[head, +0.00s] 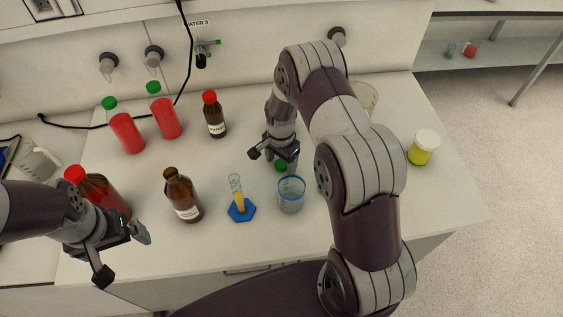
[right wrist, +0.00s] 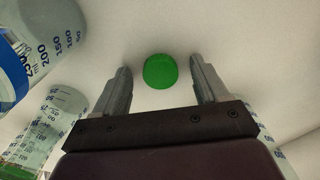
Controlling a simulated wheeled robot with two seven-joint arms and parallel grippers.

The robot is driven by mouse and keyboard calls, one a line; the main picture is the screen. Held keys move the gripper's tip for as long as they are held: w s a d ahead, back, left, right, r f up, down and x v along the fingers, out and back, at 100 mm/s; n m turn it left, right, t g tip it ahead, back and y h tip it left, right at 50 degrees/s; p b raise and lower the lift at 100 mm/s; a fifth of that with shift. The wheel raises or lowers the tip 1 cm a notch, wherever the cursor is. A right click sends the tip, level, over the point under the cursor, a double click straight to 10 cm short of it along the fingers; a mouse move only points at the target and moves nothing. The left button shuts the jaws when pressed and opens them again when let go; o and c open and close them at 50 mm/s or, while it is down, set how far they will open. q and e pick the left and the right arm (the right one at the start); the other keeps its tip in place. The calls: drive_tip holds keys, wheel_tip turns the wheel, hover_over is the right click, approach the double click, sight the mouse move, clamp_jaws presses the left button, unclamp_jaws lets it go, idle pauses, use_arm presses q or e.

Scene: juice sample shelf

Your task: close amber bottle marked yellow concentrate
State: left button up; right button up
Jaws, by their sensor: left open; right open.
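An amber bottle (head: 182,197) without a cap stands upright in the front middle of the bench. Its white label is too small to read. A green cap (head: 281,166) lies on the bench; it also shows in the right wrist view (right wrist: 160,71). My right gripper (head: 273,161) is open over the cap, and in the right wrist view its fingers (right wrist: 161,78) stand apart on either side of it. My left gripper (head: 121,254) is open and empty at the bench's front left. A smaller amber bottle (head: 214,117) with a red cap stands further back.
A blue-rimmed beaker (head: 291,196) stands just in front of the right gripper. A cylinder (head: 239,203) on a blue base is beside it. Two red bottles (head: 126,131) (head: 166,119) with green caps, a red-capped bottle (head: 105,192) and a yellow jar (head: 421,152) also stand here.

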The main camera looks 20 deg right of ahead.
sight(281, 164)
drive_tip(key=c, duration=1.2)
drive_tip(key=shift+r, duration=0.1)
drive_tip(key=shift+r+b, duration=1.25)
drive_tip(key=shift+r, duration=3.65)
